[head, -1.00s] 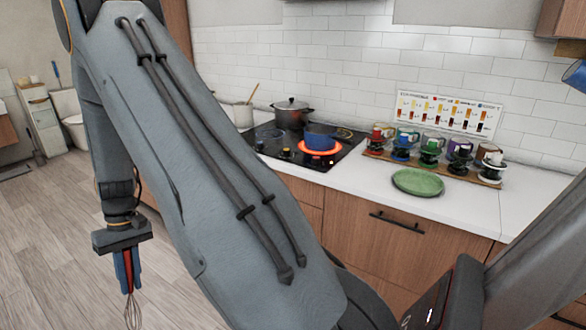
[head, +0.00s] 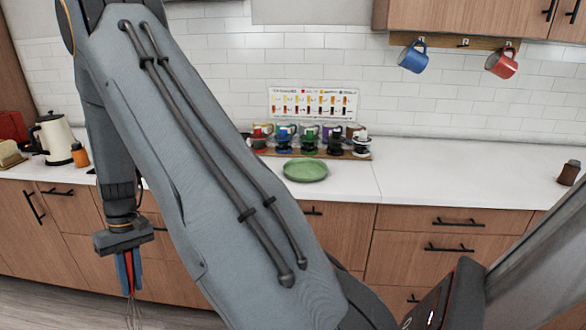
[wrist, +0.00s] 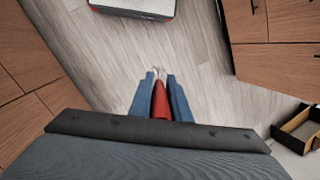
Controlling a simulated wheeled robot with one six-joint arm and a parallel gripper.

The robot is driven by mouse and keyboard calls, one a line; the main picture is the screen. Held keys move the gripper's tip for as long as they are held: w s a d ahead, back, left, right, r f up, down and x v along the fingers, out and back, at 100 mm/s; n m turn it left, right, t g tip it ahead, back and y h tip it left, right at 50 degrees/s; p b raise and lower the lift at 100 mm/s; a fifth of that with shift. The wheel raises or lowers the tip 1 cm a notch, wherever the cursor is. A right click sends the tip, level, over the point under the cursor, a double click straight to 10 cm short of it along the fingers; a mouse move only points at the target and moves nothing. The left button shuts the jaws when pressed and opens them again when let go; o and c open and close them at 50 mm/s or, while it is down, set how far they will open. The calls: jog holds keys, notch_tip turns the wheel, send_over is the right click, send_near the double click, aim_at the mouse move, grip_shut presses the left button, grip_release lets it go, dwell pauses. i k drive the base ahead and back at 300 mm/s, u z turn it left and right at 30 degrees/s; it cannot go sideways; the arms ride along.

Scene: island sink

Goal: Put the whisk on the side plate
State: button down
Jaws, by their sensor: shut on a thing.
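My gripper (head: 128,272) hangs at the left in the head view, in front of the lower cabinets and below counter height. It is shut on the whisk (head: 132,312), whose wires point down. In the wrist view the whisk's red handle (wrist: 160,102) sits between the two blue fingers of my gripper (wrist: 160,95), with its wires just beyond. The side plate, a green round dish (head: 305,170), lies on the white counter right of my arm, well away from my gripper. It looks empty.
Several mugs with drippers stand on a wooden board (head: 268,152) behind the plate. Counter (head: 430,188) to the right is clear. A kettle (head: 54,138) and toaster are at left. Blue (head: 413,56) and red (head: 501,62) mugs hang above. My arm hides the counter's middle.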

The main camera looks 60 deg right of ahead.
aim_at(306, 171)
jog(key=z, duration=1.45)
